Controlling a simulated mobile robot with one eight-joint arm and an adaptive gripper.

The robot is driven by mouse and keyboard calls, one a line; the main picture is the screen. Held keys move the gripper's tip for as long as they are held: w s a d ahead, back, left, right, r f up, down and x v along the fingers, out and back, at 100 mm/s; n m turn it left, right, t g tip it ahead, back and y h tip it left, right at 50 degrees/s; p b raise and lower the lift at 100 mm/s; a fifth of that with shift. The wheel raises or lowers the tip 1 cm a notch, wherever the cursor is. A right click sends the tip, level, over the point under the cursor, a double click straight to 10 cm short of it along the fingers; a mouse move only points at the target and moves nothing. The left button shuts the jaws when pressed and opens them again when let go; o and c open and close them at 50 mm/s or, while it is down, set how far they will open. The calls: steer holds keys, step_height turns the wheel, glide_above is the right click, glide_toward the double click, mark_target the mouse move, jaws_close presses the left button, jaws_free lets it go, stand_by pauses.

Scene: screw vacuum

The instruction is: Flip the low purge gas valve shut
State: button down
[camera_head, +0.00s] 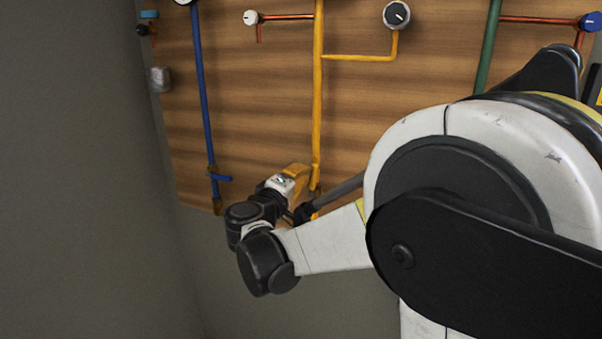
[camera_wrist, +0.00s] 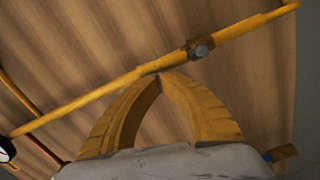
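My gripper (camera_head: 301,172) has yellow fingers and is low on the panel, at the lower part of the yellow pipe (camera_head: 318,90). In the wrist view the fingertips of my gripper (camera_wrist: 160,77) meet, with nothing visible between them. The yellow pipe (camera_wrist: 90,97) runs slantwise just past the tips; I cannot tell whether they touch it. A brass valve fitting (camera_wrist: 200,48) with a grey round end sits on this pipe, right of the tips. No handle on it is clear. No label shows which valve is the low purge gas one.
A blue pipe (camera_head: 204,100) with a blue-handled valve (camera_head: 219,178) stands left of my gripper. Gauges (camera_head: 396,15) and a white knob (camera_head: 251,17) are higher on the wooden panel (camera_head: 260,100). A grey wall (camera_head: 80,180) is at left. My arm covers the right side.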

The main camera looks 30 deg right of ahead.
steer(key=s+d+f+m, duration=0.4)
steer(key=s+d+m, duration=0.1)
steer(key=m, duration=0.8)
steer(key=shift+s+m+t+y, duration=0.3)
steer(key=shift+s+m+y, duration=0.1)
steer(key=shift+s, duration=0.2)
stand_by(0.4)
steer(key=s+a+r+p, duration=0.4)
steer(key=s+a+p, duration=0.1)
steer(key=a, duration=0.3)
steer(key=shift+s+a+r, duration=0.15)
steer(key=shift+s+a, duration=0.25)
steer(key=shift+s, duration=0.25)
